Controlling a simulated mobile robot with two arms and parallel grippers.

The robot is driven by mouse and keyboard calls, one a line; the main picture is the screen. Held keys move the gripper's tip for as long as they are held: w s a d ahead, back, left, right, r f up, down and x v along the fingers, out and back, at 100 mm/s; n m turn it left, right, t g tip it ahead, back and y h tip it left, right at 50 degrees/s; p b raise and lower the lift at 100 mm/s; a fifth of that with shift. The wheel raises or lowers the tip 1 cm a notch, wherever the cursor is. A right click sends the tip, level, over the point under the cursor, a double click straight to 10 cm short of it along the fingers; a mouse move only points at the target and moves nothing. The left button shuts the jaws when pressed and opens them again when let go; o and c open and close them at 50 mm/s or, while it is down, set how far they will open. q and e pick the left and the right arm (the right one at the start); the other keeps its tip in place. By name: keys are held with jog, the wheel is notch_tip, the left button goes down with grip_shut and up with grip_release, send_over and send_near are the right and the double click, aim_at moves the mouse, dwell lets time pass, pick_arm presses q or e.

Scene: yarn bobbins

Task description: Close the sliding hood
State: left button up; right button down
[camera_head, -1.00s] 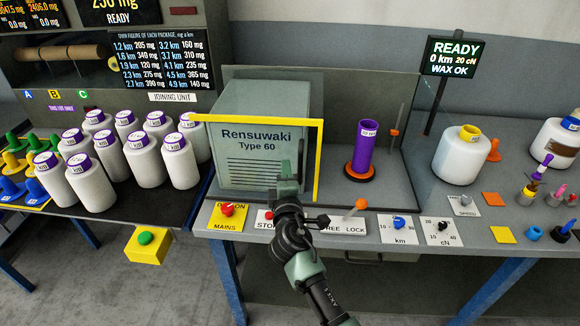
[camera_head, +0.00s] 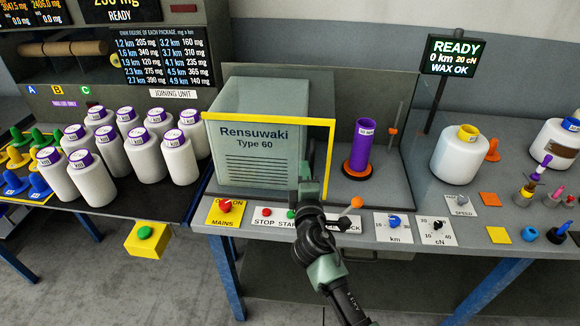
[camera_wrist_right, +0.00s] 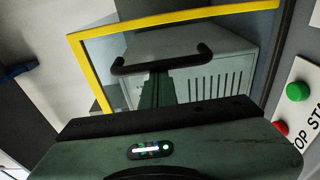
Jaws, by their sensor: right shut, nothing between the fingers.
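The sliding hood (camera_head: 331,150) is a clear panel with a yellow frame in front of the grey Rensuwaki machine (camera_head: 262,95); its right edge stands just past the machine's right side, short of the purple tube (camera_head: 364,143). In the wrist view the yellow frame (camera_wrist_right: 180,17) crosses the top, with a dark bar handle (camera_wrist_right: 160,64) in front of the panel. My right gripper (camera_head: 308,165) is shut and empty near the hood's right edge. In the wrist view its fingers (camera_wrist_right: 157,88) reach the bar; I cannot tell whether they touch it. My left gripper is not in view.
The front panel below the hood has a red mains knob (camera_head: 225,206), stop and start buttons and an orange-knobbed lever (camera_head: 356,202). Several white bobbins (camera_head: 92,178) stand on the left table. The deck between the tube and the right panel wall is clear.

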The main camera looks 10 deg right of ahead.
jog(key=s+d+p, duration=0.1)
jog(key=s+d, duration=0.3)
jog(key=d, duration=0.9)
jog(key=s+d+p, duration=0.1)
jog(key=s+d, duration=0.3)
jog(key=d, duration=1)
jog(key=shift+s+d, duration=0.15)
jog(key=shift+s, duration=0.25)
